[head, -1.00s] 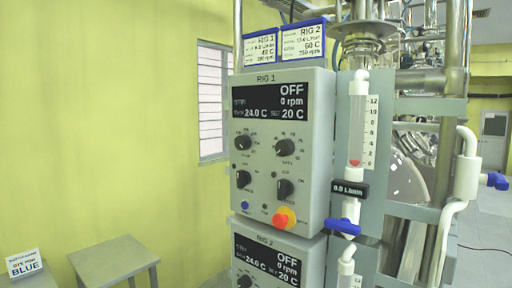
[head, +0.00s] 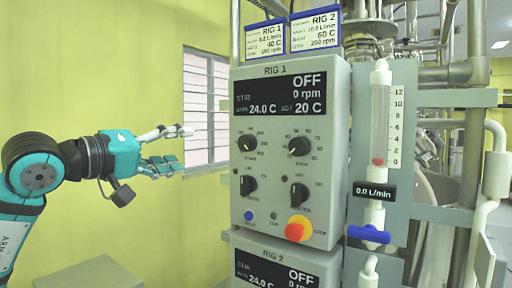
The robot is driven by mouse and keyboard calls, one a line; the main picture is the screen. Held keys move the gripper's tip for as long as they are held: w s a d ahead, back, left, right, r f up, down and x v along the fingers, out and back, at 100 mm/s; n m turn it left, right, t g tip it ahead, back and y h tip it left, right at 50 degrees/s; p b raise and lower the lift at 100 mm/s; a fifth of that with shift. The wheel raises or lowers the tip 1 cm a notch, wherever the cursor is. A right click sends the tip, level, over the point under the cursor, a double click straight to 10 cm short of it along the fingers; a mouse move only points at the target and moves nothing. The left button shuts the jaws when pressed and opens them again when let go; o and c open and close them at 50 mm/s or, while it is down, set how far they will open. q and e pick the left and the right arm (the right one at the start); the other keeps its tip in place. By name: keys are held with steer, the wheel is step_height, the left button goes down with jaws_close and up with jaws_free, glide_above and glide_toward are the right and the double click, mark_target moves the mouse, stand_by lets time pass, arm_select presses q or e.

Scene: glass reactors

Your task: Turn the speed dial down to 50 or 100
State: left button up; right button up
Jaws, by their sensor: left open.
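The RIG 1 control box (head: 328,160) stands in the middle of the head view. Its display (head: 281,93) reads OFF, 0 rpm, 24.0 C and SET 20 C. Below it are black dials: upper left (head: 247,143), upper right (head: 299,146), lower left (head: 247,185) and lower right (head: 299,195). Their small labels are too blurred to read, so I cannot tell which is the speed dial. My left gripper (head: 188,147) is open and empty, left of the box, fingers pointing right, apart from the panel. My right gripper is not in view.
An orange-red stop button (head: 298,229) and a blue button (head: 249,215) sit low on the panel. The RIG 2 box (head: 300,257) is directly below. A flow tube (head: 380,125) with a blue valve (head: 369,234) stands at right. A grey stool (head: 90,275) is at lower left.

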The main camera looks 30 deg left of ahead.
arm_select(q)
steer(key=p, duration=0.7)
glide_toward(242, 143)
steer(key=r, duration=0.1)
steer(key=w+p, duration=0.1)
steer(key=w, duration=0.1)
steer(key=w+d+p, duration=0.1)
steer(key=w, duration=0.2)
steer(key=w+p, duration=0.2)
steer(key=w, duration=0.1)
steer(key=shift+d+f, duration=0.25)
steer(key=shift+f, duration=0.05)
steer(key=shift+w+f, duration=0.2)
steer(key=shift+w, duration=0.4)
steer(key=shift+c, duration=0.4)
